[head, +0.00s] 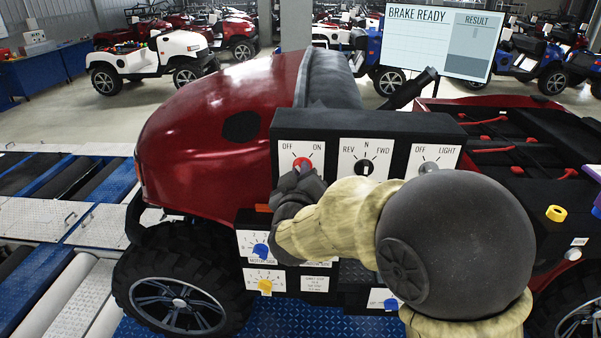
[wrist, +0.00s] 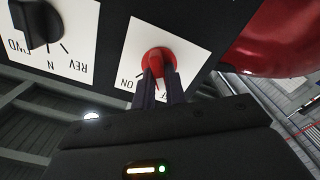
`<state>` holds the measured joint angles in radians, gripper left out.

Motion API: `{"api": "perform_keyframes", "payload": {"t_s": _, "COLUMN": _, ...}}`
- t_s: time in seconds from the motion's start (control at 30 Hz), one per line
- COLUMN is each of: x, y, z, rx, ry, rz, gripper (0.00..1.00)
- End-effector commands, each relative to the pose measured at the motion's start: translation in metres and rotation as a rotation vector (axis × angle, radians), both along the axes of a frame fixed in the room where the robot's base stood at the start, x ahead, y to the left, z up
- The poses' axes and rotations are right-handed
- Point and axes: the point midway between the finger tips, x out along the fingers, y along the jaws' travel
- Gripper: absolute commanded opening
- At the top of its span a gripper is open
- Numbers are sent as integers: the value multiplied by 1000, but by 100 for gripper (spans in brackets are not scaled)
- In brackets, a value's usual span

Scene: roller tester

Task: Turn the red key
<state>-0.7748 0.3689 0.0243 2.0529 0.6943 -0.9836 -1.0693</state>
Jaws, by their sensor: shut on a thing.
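The red key (head: 303,164) sits on a white plate marked OFF and ON, at the left of a dark panel on the red vehicle. In the wrist view the red key (wrist: 156,60) shows between the two fingers. My gripper (wrist: 158,78) is shut on the red key. In the head view my gripper (head: 301,175) reaches up to the key from below, and my arm hides part of the panel's lower area. The exact angle of the key is hard to tell, as the fingers cover part of it.
A black REV-N-FWD knob (head: 366,167) is right of the key, then a grey light knob (head: 428,168). Blue (head: 260,251) and yellow (head: 265,287) knobs sit below. A screen (head: 437,42) reads BRAKE READY. A black wheel (head: 183,290) stands at lower left.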

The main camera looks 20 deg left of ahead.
Motion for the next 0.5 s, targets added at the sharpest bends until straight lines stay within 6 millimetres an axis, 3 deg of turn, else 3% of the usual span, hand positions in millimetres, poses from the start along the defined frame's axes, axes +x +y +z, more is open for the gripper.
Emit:
{"api": "perform_keyframes", "payload": {"t_s": 0.03, "x": 0, "y": 0, "z": -1, "rx": -4, "ry": 3, "rz": 1, "gripper": 15}}
{"api": "perform_keyframes", "payload": {"t_s": 0.13, "x": 0, "y": 0, "z": -1, "rx": -3, "ry": 2, "rz": 0, "gripper": 34}}
{"api": "perform_keyframes", "payload": {"t_s": 0.5, "x": -3, "y": -1, "z": -1, "rx": 0, "ry": 1, "rz": 1, "gripper": 35}}
